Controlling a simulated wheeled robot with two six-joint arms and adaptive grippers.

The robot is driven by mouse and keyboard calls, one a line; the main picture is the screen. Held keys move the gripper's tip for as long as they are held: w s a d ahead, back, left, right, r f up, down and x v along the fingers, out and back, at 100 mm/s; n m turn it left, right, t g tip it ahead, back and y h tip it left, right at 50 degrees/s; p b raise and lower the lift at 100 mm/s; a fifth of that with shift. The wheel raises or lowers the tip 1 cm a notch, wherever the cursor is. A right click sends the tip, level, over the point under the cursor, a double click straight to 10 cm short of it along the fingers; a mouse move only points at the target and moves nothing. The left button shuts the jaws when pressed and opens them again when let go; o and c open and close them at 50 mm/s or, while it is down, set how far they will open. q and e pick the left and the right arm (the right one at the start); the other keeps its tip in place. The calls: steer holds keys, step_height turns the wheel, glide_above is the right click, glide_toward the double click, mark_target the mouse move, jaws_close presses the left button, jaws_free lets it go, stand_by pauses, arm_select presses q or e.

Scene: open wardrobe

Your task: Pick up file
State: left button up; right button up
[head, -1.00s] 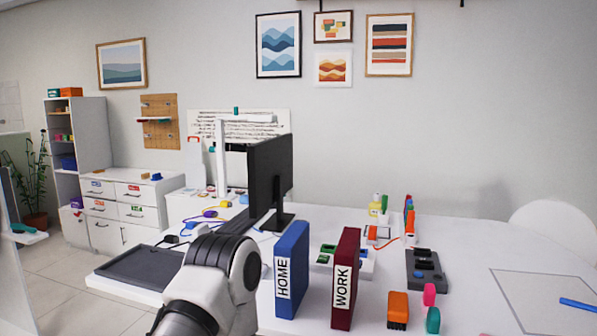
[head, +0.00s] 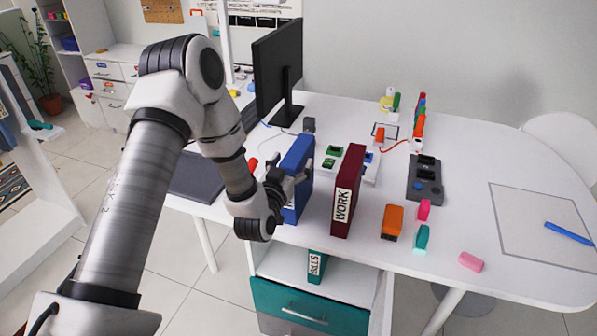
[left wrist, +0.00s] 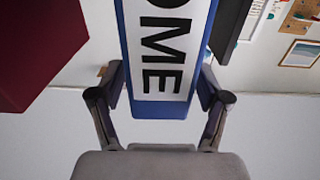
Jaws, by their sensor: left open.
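A blue file (head: 301,160) marked HOME stands upright on the white desk. My left gripper (head: 286,187) is at its spine and partly covers it in the head view. In the left wrist view, the blue file's white label (left wrist: 164,45) lies between the two open fingers of my left gripper (left wrist: 160,98), one on each side. I cannot tell whether either finger touches it. A dark red file (head: 347,190) marked WORK stands upright to its right. A teal file (head: 317,262) stands lower, in an open space under the desk top. My right gripper is not in view.
A black monitor (head: 276,70) stands behind the blue file. An orange block (head: 392,222), a teal item (head: 421,238), pink items and a grey device (head: 425,178) lie to the right. A teal drawer (head: 310,308) is below. The right desk area is mostly clear.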

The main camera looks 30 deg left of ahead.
arm_select(q)
steer(key=x, duration=0.2)
steer(key=shift+w, duration=0.4)
steer(key=shift+s, duration=0.1)
jaws_close()
